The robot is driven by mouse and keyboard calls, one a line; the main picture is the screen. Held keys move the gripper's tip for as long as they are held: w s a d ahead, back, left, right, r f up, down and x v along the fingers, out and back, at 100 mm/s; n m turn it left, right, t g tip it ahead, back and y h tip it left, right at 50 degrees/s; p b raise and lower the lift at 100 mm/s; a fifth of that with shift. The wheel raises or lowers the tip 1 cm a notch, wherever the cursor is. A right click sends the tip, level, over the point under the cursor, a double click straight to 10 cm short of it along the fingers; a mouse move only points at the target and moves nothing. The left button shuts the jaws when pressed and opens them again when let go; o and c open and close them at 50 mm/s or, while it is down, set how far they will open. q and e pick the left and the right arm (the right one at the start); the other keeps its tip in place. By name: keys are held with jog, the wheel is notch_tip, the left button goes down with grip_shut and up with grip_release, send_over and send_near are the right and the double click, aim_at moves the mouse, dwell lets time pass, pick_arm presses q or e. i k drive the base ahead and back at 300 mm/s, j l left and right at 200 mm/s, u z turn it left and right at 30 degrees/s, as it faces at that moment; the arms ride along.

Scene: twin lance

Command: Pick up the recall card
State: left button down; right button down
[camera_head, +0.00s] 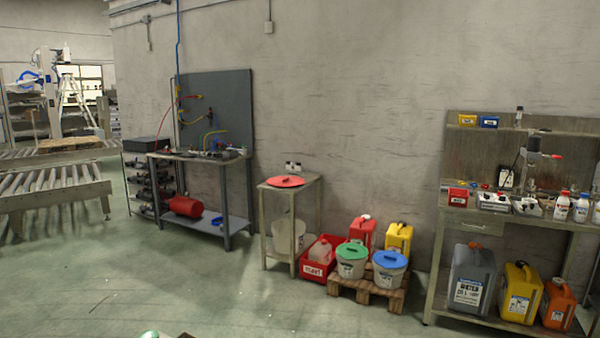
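I cannot make out a recall card for certain. A small white card-like panel with a dark edge (507,178) stands at the back of the right workbench (480,217); its print is too small to read. White labels show on several containers, but none reads clearly as the card. Neither of my grippers is in view.
A small table with a red lid (286,181) stands by the wall. Lidded buckets (352,268) and canisters crowd a pallet (396,299). A hose bench (236,216) and roller conveyor (50,191) are left. The floor in front is open.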

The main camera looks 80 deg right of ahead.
aim_at(291, 167)
jog(key=z, duration=2.75)
jog(key=i+l+z, duration=0.1)
jog(key=i+z, duration=0.25)
jog(key=i, duration=0.4)
jog(key=i+j+z, duration=0.1)
jog(key=i+z, duration=0.2)
jog(key=i, duration=0.4)
jog(key=i+u, duration=0.15)
jog(key=i, duration=0.4)
jog(key=i+l+u, duration=0.15)
jog(key=i, duration=0.4)
jog(key=i+u, duration=0.15)
jog(key=i, duration=0.4)
